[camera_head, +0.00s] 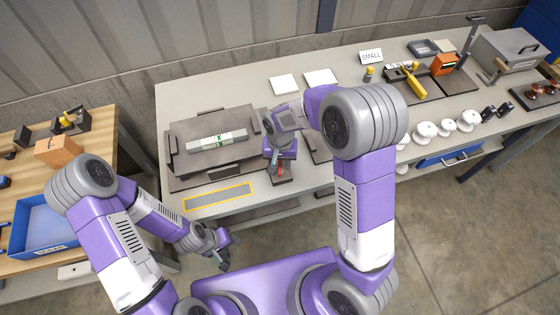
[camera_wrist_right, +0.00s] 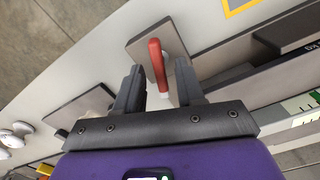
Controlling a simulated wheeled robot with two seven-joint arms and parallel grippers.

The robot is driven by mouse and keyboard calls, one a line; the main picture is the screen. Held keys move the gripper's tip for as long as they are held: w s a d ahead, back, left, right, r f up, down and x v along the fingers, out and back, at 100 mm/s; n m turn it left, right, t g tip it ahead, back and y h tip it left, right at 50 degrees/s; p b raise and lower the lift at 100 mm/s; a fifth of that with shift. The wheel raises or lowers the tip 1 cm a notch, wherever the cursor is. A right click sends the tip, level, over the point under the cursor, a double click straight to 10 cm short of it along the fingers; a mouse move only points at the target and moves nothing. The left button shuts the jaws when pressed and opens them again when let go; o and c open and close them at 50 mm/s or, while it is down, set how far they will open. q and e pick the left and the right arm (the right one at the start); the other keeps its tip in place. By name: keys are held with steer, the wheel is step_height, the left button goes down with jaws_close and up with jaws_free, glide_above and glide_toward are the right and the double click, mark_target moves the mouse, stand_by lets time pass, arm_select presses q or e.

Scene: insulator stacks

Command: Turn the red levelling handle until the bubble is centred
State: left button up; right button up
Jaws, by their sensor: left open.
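The red levelling handle (camera_wrist_right: 156,62) stands on a grey plate in the right wrist view. It shows small in the head view (camera_head: 281,168), below my right gripper. My right gripper (camera_wrist_right: 158,88) is open, with a finger on each side of the handle's near end and gaps beside it. Its fingertips are hard to make out in the head view (camera_head: 280,163). The level with its pale vial strip (camera_head: 217,140) lies on a dark platform (camera_head: 185,157); the bubble is too small to read. My left gripper (camera_head: 222,260) is open and empty in front of the bench.
A yellow-edged strip (camera_head: 217,197) marks the bench front. White insulators (camera_head: 446,127), a SMALL card (camera_head: 371,56) and an orange device (camera_head: 445,65) are at the right. A blue tray (camera_head: 45,228) sits on the wooden table at the left.

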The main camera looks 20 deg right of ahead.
jaws_close()
steer(key=n, duration=0.4)
steer(key=shift+n, duration=0.3)
steer(key=n, duration=0.4)
steer(key=shift+n, duration=0.3)
steer(key=n, duration=0.3)
steer(key=shift+n+p, duration=0.65)
steer(key=shift+n, duration=1.65)
